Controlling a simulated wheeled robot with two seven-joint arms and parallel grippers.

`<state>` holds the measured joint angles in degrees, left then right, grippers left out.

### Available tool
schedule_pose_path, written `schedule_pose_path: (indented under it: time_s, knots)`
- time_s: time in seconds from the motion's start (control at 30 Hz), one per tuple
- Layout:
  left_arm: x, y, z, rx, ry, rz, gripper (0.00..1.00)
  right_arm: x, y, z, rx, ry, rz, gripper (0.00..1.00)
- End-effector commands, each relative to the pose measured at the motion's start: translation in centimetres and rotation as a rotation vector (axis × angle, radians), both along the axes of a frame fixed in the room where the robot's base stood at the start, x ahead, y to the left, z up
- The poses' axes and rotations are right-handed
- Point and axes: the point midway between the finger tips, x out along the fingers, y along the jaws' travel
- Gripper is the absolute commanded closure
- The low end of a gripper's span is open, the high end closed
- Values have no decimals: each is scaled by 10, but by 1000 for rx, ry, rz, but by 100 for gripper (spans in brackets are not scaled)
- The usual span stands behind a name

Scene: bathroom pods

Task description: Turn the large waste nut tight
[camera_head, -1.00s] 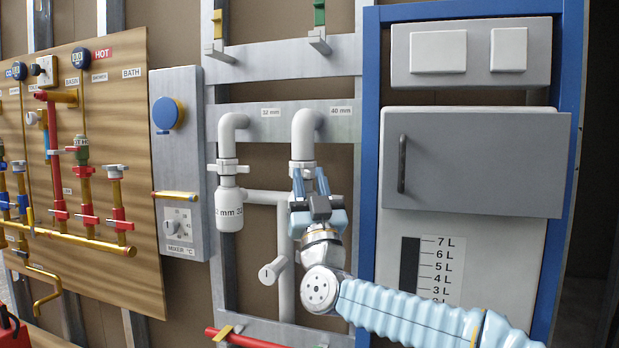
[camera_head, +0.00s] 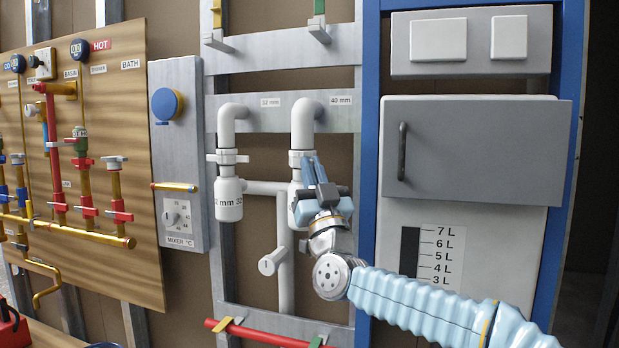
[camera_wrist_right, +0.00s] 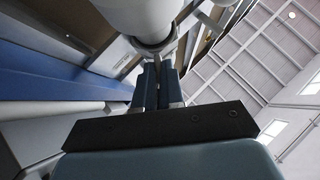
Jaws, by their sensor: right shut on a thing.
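The large waste nut (camera_head: 296,160) is a white ring around the 40 mm white waste pipe (camera_head: 303,128), in the middle of the head view. It also shows as a pale ring at the top of the right wrist view (camera_wrist_right: 156,46). My right gripper (camera_head: 313,167) is at the nut's right front side, its fingers pointing up. Its fingers (camera_wrist_right: 157,82) are close together at the ring's lower edge. They are shut on part of the nut, probably a lug; the fingers hide the contact. My left gripper is not in view.
The 32 mm trap with its smaller nut (camera_head: 228,158) is to the left, joined by a white cross pipe (camera_head: 262,187). A blue frame post (camera_head: 367,140) and a grey cabinet (camera_head: 475,150) are close on the right. A red pipe (camera_head: 262,338) runs below.

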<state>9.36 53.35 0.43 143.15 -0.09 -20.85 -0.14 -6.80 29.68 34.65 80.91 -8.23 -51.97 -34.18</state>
Motion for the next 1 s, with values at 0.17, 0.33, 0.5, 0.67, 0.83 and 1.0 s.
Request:
schedule_pose_path:
  time_s: [0.17, 0.33, 0.5, 0.67, 0.83, 1.0]
  knots:
    - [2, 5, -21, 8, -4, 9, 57, 4, -10, -5, 0, -1, 122, 100]
    - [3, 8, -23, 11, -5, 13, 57, 9, -17, -1, -2, -1, 267, 100]
    - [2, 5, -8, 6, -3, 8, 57, 15, -23, 4, -1, 2, 407, 100]
    - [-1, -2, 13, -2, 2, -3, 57, 19, -27, 6, -1, 4, 520, 100]
    - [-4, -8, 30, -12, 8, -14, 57, 23, -30, 5, 0, 3, 610, 100]
    - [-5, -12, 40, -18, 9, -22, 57, 25, -31, 3, 1, 1, 664, 100]
